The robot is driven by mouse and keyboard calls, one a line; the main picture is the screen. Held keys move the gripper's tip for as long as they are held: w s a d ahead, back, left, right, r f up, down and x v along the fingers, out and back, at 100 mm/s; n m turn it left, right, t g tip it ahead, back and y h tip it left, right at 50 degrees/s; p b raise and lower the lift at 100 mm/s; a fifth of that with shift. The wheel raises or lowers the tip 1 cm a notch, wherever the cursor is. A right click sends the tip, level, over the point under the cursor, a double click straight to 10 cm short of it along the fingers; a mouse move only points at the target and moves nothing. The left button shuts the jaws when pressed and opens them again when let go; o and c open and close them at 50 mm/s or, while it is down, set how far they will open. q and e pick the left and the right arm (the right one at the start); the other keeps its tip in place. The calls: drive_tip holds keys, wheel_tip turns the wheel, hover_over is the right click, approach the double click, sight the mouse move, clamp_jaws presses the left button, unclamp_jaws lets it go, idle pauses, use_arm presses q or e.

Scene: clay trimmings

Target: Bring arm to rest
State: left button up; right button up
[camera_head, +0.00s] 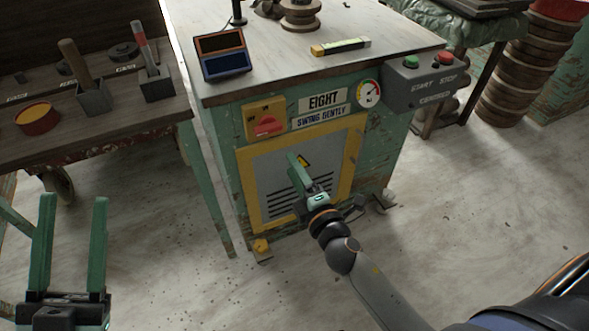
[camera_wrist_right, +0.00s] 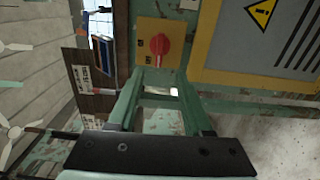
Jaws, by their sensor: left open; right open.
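My right gripper (camera_head: 296,163) is in front of the machine's vented, yellow-framed panel (camera_head: 248,190) in the head view. In the right wrist view its two green fingers (camera_wrist_right: 158,76) are apart with nothing between them. The red rotary knob (camera_wrist_right: 160,44) on its yellow plate shows beyond the fingertips, apart from them. The knob is also in the head view (camera_head: 265,127), above and left of the gripper. My left gripper (camera_head: 72,200) is at the lower left of the head view, its green fingers spread and empty, over bare floor.
The machine (camera_head: 385,150) carries a gauge (camera_head: 368,94) and a grey start/stop box (camera_head: 425,88) at its right corner. The concrete floor (camera_head: 480,200) at right is mostly clear.

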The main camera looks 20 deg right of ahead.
idle(0.4)
